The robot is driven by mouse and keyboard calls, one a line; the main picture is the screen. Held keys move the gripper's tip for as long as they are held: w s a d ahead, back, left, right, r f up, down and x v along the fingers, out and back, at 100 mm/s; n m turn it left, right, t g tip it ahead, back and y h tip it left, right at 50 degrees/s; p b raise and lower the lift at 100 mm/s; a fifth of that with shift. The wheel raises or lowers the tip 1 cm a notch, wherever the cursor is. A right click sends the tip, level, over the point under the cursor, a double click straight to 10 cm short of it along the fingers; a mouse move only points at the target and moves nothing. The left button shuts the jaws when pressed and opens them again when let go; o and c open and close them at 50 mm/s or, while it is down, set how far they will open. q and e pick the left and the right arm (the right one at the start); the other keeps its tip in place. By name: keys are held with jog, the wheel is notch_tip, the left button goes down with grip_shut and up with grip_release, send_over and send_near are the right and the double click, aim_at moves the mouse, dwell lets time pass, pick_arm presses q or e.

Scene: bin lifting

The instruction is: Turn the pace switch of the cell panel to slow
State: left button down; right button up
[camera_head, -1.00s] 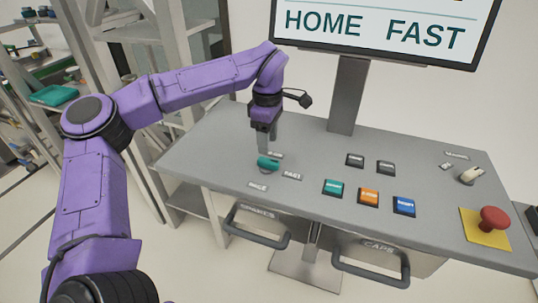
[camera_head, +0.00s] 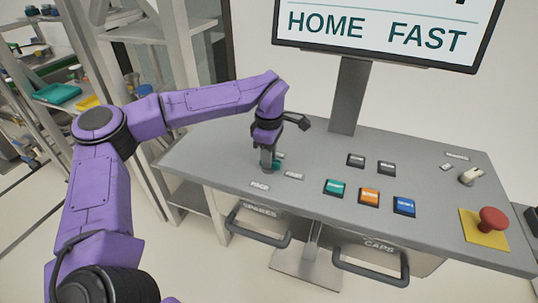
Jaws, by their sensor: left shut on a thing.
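The panel (camera_head: 320,195) is a grey table top with switches and buttons. The pace switch is a teal knob (camera_head: 277,164) at its left side, with small labels around it; one reads PACE (camera_head: 260,186). My left gripper (camera_head: 269,167) points down on the knob and is shut on it, hiding most of it. The way the knob points cannot be told. The screen (camera_head: 390,30) above the panel reads HOME and FAST. My right gripper is not in view.
Teal (camera_head: 335,187), orange (camera_head: 369,197) and blue (camera_head: 404,206) buttons lie right of the knob. A white switch (camera_head: 469,176) and a red mushroom button (camera_head: 492,219) on a yellow plate are at the far right. The screen's post (camera_head: 350,95) stands behind. Two drawer handles are below.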

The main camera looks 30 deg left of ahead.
pick_arm(q)
jog(key=n+b, duration=0.1)
jog(key=n, duration=0.4)
jog(key=n+b, duration=0.1)
jog(key=n, duration=0.2)
jog(key=shift+f+n, duration=0.1)
jog(key=shift+n, duration=0.2)
jog(key=n+b, duration=0.2)
jog(key=n, duration=0.3)
jog(key=shift+b, duration=0.3)
jog(key=shift+n+b, duration=1)
jog(key=shift+n, duration=1.1)
jog(key=c, duration=0.9)
grip_release()
